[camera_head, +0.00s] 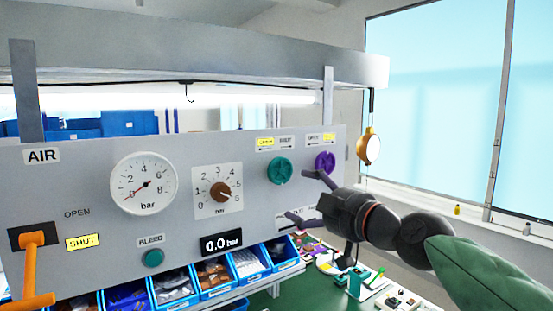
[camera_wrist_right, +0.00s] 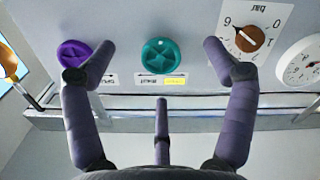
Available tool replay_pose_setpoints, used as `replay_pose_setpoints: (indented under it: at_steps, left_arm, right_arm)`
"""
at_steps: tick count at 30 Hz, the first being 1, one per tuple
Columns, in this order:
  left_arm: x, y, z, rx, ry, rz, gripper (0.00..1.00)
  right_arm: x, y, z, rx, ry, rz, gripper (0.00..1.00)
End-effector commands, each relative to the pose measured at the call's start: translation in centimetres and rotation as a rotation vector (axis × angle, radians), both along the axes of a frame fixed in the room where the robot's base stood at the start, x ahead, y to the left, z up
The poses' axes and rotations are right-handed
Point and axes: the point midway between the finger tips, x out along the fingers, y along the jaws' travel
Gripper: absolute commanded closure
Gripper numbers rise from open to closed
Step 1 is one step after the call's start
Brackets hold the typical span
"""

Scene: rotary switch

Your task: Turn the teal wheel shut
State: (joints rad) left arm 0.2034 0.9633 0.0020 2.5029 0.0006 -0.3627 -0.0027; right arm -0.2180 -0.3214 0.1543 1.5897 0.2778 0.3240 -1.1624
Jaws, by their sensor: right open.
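The teal wheel (camera_head: 280,170) is a round knob with a raised handle, on the upper right part of the grey panel (camera_head: 100,220). In the right wrist view the teal wheel (camera_wrist_right: 160,56) sits near the top middle, between the spread fingers and apart from them. My right gripper (camera_head: 306,196) is open and empty, to the right of and slightly below the wheel in the head view. Its fingers also show in the right wrist view (camera_wrist_right: 158,65). My left gripper is not in view.
A purple wheel (camera_head: 325,161) sits close to the right of the teal one. A brown dial (camera_head: 220,193), a gauge (camera_head: 145,184) and an orange lever (camera_head: 34,262) are farther left. Parts bins (camera_head: 210,277) stand below the panel, with a shelf (camera_head: 200,68) above.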

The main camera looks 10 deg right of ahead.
Motion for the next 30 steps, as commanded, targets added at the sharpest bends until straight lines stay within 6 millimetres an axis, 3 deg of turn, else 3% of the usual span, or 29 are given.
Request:
replay_pose_setpoints:
  at_steps: [1,3,7,21,30]
  left_arm:
    - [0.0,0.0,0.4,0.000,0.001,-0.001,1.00]
    - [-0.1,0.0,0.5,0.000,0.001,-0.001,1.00]
    - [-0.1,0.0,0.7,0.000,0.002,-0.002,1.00]
    - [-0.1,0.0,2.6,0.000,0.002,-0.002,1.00]
    - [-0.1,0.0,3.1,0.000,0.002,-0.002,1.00]
  right_arm:
    - [-1.0,-0.3,1.8,-0.008,-0.029,0.003,0.15]
    - [-1.8,-0.5,3.0,-0.016,-0.051,0.007,0.15]
    - [-1.6,-0.3,3.6,-0.020,-0.061,0.009,0.15]
    - [5.7,2.2,3.5,-0.020,-0.058,0.008,0.15]
    - [7.9,3.0,3.5,-0.020,-0.060,0.007,0.15]
